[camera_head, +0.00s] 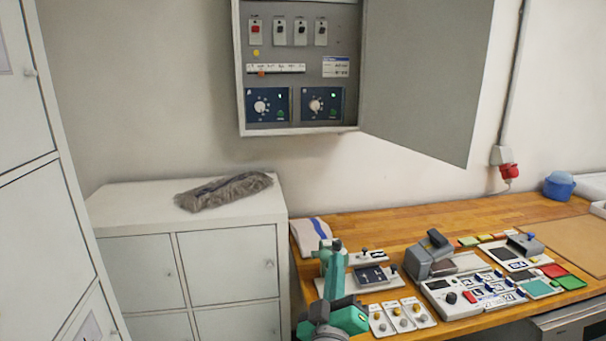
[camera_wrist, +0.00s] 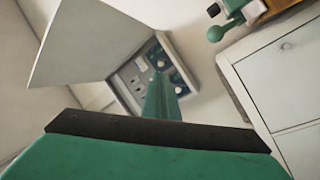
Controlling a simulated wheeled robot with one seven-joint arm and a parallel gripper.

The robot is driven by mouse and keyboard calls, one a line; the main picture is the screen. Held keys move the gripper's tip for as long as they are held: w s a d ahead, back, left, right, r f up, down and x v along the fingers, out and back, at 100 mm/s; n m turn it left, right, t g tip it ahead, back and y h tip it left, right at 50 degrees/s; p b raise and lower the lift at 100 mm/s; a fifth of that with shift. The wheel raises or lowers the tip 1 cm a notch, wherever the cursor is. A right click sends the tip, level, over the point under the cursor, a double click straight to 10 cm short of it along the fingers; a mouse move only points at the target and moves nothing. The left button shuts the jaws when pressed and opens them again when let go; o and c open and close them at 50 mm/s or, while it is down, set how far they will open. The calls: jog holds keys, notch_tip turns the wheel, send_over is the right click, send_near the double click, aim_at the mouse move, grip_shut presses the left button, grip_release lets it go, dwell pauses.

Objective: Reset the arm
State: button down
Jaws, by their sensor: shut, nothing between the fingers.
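My gripper (camera_wrist: 162,88) shows in the wrist view as a narrow green shape beyond a dark bar and a broad green body. Its fingers are shut and hold nothing. It points towards the open wall cabinet (camera_wrist: 124,85), which looks tilted in that view. I cannot tell the distance between them. I cannot make out the fingertips in the head view.
The grey wall cabinet (camera_head: 242,100) has its door (camera_head: 425,75) swung open to the right. A low white cabinet (camera_head: 130,215) carries a grey bundle (camera_head: 225,190). The wooden bench (camera_head: 420,222) holds a control panel (camera_head: 470,297), a grey device (camera_head: 430,256) and a blue container (camera_head: 559,187).

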jog(key=s+a+f+m+g+y, duration=0.1)
jog(key=s+a+f+m, duration=0.15)
jog(key=s+f, duration=0.5)
jog(key=s+a+f+m+g, duration=0.1)
jog(key=s+a+f, duration=0.25)
jog(key=f, duration=0.65)
jog(key=s+a+f+m+y, duration=0.1)
jog(key=s+a+f+m, duration=0.1)
jog(key=s+f, duration=0.55)
jog(key=s+f+g, duration=0.1)
jog(key=s+f, duration=0.2)
jog(key=s, duration=0.5)
jog(key=s+f+g, duration=0.1)
jog(key=s+f, duration=0.2)
jog(key=s, duration=0.5)
jog(key=s+d+f+g+y, duration=0.1)
jog(key=s+f, duration=0.2)
jog(key=s, duration=0.6)
jog(key=shift+m, duration=0.45)
dwell(0.4)
